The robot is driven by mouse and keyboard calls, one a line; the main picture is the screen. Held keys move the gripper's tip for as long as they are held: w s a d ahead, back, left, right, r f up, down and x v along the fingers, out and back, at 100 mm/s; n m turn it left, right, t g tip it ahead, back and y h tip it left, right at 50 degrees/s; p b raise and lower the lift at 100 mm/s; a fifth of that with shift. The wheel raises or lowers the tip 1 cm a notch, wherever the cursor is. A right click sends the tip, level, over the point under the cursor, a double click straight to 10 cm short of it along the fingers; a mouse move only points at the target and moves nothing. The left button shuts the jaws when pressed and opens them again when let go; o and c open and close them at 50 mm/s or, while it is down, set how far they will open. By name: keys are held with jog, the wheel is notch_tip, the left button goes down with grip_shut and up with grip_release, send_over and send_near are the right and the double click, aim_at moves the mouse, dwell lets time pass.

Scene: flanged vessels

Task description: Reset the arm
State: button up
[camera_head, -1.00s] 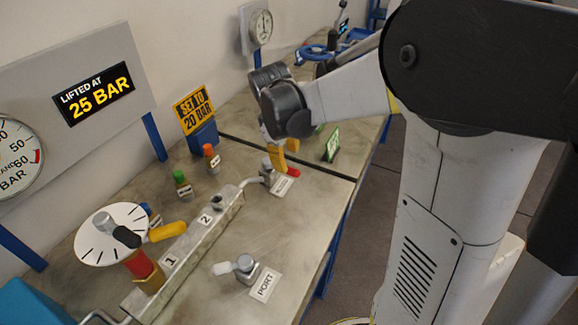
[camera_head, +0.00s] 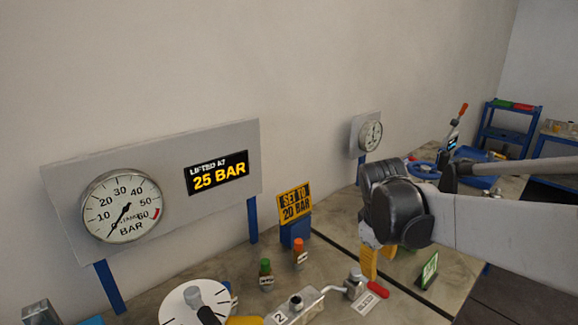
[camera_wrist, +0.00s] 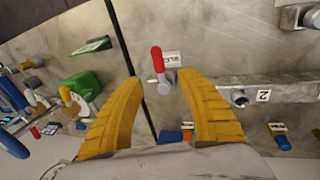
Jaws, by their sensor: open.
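My gripper (camera_wrist: 160,105) shows in the wrist view with two yellow fingers spread apart and nothing between them. In the head view my gripper (camera_head: 378,262) hangs over the bench, partly hidden behind my dark wrist. A red-handled valve (camera_wrist: 157,62) with a label beside it lies just past the fingertips in the wrist view. The same red handle (camera_head: 378,289) shows just below my gripper in the head view.
A gauge panel (camera_head: 75,180) stands behind the bench, its display (camera_head: 217,173) reading "LIFTED AT 25 BAR". A sign (camera_head: 294,203) reads "SET TO 20 BAR". A manifold block (camera_head: 300,308), a white dial (camera_head: 180,300), and green (camera_head: 265,268) and orange (camera_head: 299,250) capped bottles stand in front.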

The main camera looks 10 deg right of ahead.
jog(key=s+a+m+t+y, duration=0.1)
jog(key=s+a+m+t, duration=0.1)
jog(key=s, duration=0.5)
jog(key=s+a+r+m+t+y, duration=0.1)
jog(key=s+a+m+t, duration=0.2)
jog(key=s+a+m, duration=0.2)
jog(key=shift+s, duration=1.8)
jog(key=shift+r, duration=0.1)
dwell(3.1)
